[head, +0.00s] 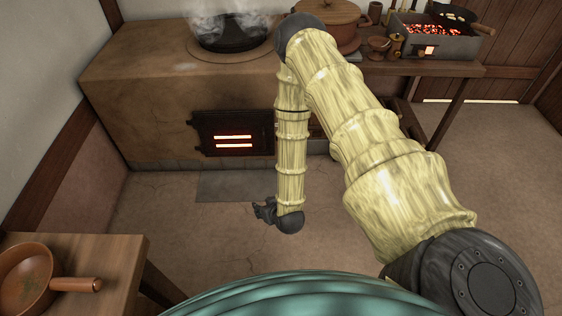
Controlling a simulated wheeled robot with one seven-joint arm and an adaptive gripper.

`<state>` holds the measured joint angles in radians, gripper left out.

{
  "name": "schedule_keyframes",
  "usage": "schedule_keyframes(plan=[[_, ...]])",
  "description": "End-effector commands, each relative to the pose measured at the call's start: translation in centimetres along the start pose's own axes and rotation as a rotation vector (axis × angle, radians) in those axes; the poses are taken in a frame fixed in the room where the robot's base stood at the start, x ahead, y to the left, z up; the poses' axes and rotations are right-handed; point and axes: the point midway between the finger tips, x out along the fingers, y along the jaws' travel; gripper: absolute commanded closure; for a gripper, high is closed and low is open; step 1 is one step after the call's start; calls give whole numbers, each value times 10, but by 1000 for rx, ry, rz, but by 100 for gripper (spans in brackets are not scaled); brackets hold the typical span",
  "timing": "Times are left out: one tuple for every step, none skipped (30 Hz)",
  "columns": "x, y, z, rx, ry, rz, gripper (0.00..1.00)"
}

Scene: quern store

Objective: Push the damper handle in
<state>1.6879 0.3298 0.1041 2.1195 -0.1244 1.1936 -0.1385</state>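The clay stove (130,95) stands across the back left. Its dark iron fire door (233,132) has two glowing slots. I cannot make out a damper handle; my arm covers part of the stove front just right of the door. My gripper (262,210) is small and dark, at the end of the hanging forearm. In the picture it is below the fire door, over the floor in front of the stove. It points left and appears apart from the stove. Whether its fingers are open or shut is too small to tell.
A steaming black pot (232,36) sits on the stove top. A brown lidded pot (328,22) and a brazier of glowing coals (434,46) are at the back right. Floor around the gripper is clear.

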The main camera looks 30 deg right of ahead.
Motion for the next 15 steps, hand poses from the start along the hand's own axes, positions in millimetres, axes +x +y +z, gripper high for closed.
schedule_keyframes(plan=[[25,10,4,7,47,10,57],[34,15,1,10,76,16,57],[46,22,-4,13,115,23,57],[54,27,-7,15,144,30,57],[62,32,-10,16,173,36,57],[72,40,-15,17,212,46,57],[80,46,-18,19,241,54,57],[87,52,-21,20,270,62,57],[97,61,-25,22,308,74,57],[103,68,-28,23,337,83,57],[110,74,-31,23,365,92,57],[118,83,-35,24,404,105,57],[124,90,-38,24,432,115,57],[130,98,-41,24,460,126,57],[137,108,-44,24,499,142,57]])
